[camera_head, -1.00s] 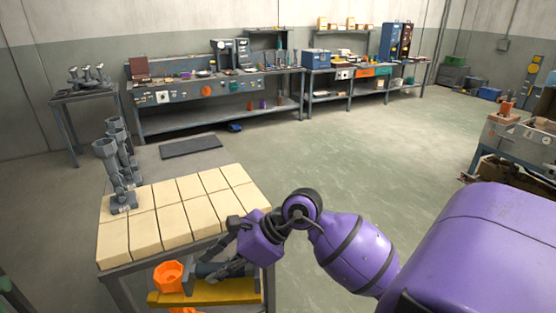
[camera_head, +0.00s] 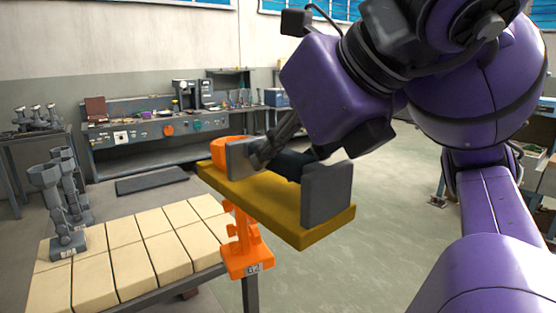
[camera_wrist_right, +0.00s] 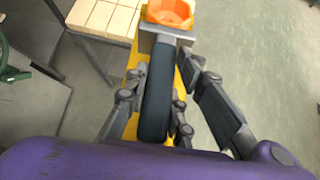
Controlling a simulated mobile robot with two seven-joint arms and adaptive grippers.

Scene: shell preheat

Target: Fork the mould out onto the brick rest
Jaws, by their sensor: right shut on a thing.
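My right gripper (camera_head: 287,176) is shut on the dark handle (camera_head: 291,164) of a yellow fork (camera_head: 262,200). The handle also shows between the fingers in the right wrist view (camera_wrist_right: 157,95). The orange mould (camera_head: 246,248) hangs upright in the fork, its cup above the yellow plate and its labelled base below. The cup also shows in the wrist view (camera_wrist_right: 170,12). The base overlaps the near right corner of the brick rest (camera_head: 150,240) in the picture; I cannot tell whether they touch. My left gripper is not in view.
Grey moulds (camera_head: 62,205) stand at the left end of the brick rest; its middle and right bricks are bare. A dark mat (camera_head: 152,180) lies on the floor behind. A long workbench (camera_head: 150,140) stands along the back wall.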

